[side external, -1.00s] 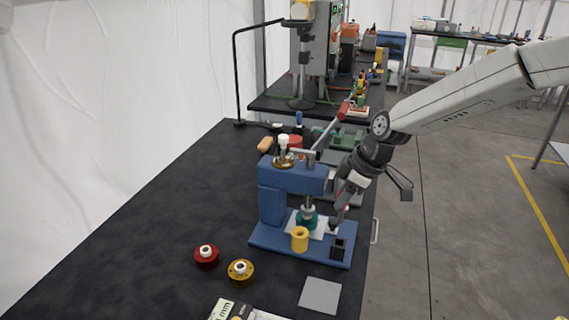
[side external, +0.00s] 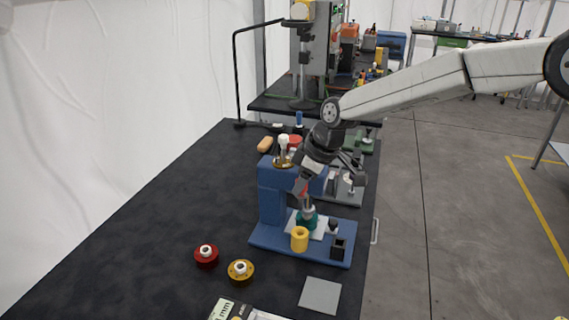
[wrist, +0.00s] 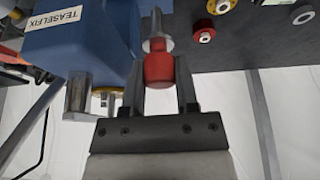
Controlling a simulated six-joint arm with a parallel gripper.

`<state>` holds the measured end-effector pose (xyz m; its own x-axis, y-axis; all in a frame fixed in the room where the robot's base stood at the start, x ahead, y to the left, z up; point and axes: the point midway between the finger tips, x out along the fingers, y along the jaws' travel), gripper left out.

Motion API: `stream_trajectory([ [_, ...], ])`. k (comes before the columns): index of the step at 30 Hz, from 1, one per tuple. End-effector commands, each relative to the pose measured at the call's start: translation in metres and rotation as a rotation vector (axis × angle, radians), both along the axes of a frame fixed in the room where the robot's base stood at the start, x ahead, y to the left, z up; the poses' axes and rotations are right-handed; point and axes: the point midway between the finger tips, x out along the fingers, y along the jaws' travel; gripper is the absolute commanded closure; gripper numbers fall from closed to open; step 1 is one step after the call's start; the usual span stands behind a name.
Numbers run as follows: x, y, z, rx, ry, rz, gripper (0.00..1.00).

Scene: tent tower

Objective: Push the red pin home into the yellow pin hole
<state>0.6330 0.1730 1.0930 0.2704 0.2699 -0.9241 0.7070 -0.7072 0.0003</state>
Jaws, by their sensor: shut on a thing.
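The blue press (side external: 272,195) stands on its blue base (side external: 275,238) near the right edge of the bench. My gripper (side external: 304,184) is in front of its head and shut on a red handle end (wrist: 158,70), seen between the fingers in the wrist view (wrist: 160,82). The handle continues into a grey rod (wrist: 156,30). A teal part (side external: 307,220) sits under the press on a white plate. A yellow hollow cylinder (side external: 299,240) stands upright in front of it. I cannot make out a separate red pin in a yellow hole; my gripper and arm hide part of the press.
A red round part (side external: 206,257) and a yellow round part (side external: 240,274) lie on the bench left of the press. A grey square plate (side external: 320,296) lies in front. A black block (side external: 339,249) is on the base's right. The left bench is clear.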

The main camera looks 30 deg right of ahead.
Motion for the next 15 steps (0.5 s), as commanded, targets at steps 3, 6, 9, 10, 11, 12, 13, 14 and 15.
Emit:
stream_trajectory([
  [3,0.0,0.0,0.0,0.001,-0.001,0.0,1.0],
  [6,0.0,0.0,-0.001,0.0,0.0,0.0,1.0],
  [9,0.0,0.0,-0.003,0.0,0.0,-0.001,1.0],
  [10,0.0,0.0,-0.004,0.0,0.0,-0.001,1.0],
  [11,0.0,0.0,-0.005,0.0,0.0,-0.001,1.0],
  [12,0.0,0.0,-0.006,0.0,0.0,-0.001,1.0],
  [13,0.0,0.0,-0.007,0.0,0.0,-0.001,1.0],
  [14,0.0,0.0,-0.009,0.0,0.0,-0.001,1.0],
  [15,0.0,0.0,-0.011,0.0,0.0,-0.001,1.0],
])
